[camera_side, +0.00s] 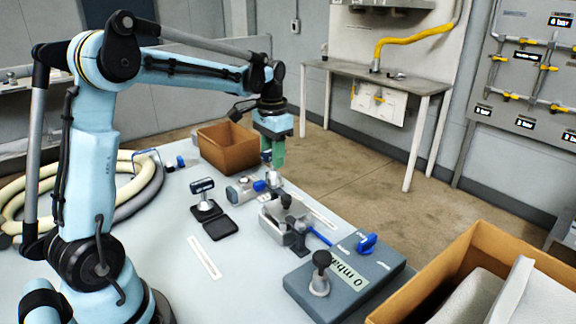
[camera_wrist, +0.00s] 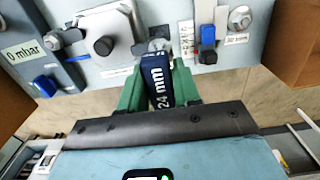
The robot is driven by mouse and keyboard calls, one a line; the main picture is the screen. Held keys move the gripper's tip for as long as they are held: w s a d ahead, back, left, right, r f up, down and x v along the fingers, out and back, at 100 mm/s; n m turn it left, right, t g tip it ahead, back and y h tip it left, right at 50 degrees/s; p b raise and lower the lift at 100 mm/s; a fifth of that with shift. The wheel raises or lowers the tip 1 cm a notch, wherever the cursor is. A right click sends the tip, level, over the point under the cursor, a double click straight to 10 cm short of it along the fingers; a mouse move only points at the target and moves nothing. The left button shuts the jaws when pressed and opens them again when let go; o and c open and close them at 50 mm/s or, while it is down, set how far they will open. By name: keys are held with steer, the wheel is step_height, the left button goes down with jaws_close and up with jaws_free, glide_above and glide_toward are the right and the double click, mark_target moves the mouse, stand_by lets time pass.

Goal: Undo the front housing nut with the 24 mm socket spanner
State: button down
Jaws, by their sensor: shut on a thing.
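My gripper (camera_wrist: 160,88) has green fingers shut on the dark blue handle of the 24 mm socket spanner (camera_wrist: 160,80), whose label faces the wrist camera. The spanner's grey head (camera_wrist: 158,46) points toward the metal housing block (camera_wrist: 122,28) on the bench. In the side view my gripper (camera_side: 273,152) points down over the bench beside the metal housing (camera_side: 294,240). I cannot tell whether the socket sits on a nut. The front housing nut is not clearly seen; the spanner head may hide it.
The grey 0 mbar box (camera_side: 345,275) with a blue knob (camera_side: 366,243) stands at the front right. Cardboard boxes stand at the back (camera_side: 228,148) and front right (camera_side: 480,245).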

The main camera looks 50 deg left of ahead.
steer(key=shift+f, duration=0.6)
stand_by(0.5)
steer(key=shift+n, duration=1.8)
steer(key=shift+n, duration=1.8)
